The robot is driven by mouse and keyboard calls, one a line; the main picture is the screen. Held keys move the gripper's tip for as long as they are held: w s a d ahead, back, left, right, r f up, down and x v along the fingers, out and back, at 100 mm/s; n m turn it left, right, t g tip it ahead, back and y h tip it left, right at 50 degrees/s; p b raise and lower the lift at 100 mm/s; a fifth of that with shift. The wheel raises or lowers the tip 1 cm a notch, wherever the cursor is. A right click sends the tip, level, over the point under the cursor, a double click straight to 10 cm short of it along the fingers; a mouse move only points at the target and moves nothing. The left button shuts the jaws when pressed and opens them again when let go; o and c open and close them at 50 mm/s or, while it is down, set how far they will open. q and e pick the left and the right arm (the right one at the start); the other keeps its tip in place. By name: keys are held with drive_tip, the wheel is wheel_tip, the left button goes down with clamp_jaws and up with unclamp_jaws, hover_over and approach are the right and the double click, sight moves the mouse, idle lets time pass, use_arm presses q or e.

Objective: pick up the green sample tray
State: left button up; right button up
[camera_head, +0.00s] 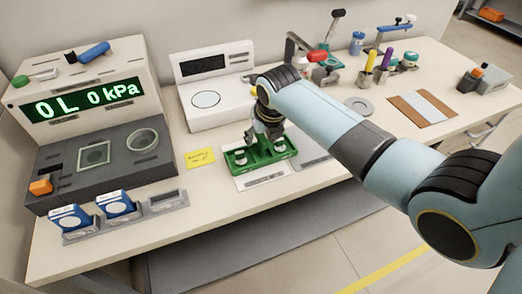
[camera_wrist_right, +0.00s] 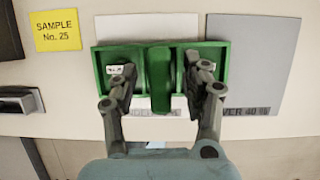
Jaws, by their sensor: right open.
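The green sample tray (camera_head: 262,160) lies on a white marked sheet on the bench, with small pale containers in its compartments. In the right wrist view the tray (camera_wrist_right: 160,88) has a raised green middle piece between two compartments. A white label shows in its left compartment. My right gripper (camera_head: 266,136) is over the tray, reaching down to it. In the right wrist view its two fingers (camera_wrist_right: 163,75) are apart, one on each side of the middle piece, with visible gaps to it. The fingers hide parts of the compartments. My left gripper is not in view.
A yellow "SAMPLE No. 25" note (camera_head: 199,158) lies left of the tray. A grey sheet (camera_wrist_right: 250,60) is to its right. A white scale (camera_head: 212,92) stands behind; a dark console (camera_head: 105,150) and blue packs are at left. Tools stand at the back right.

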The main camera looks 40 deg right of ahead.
clamp_jaws()
drive_tip(key=shift+r, duration=0.2)
idle(0.5)
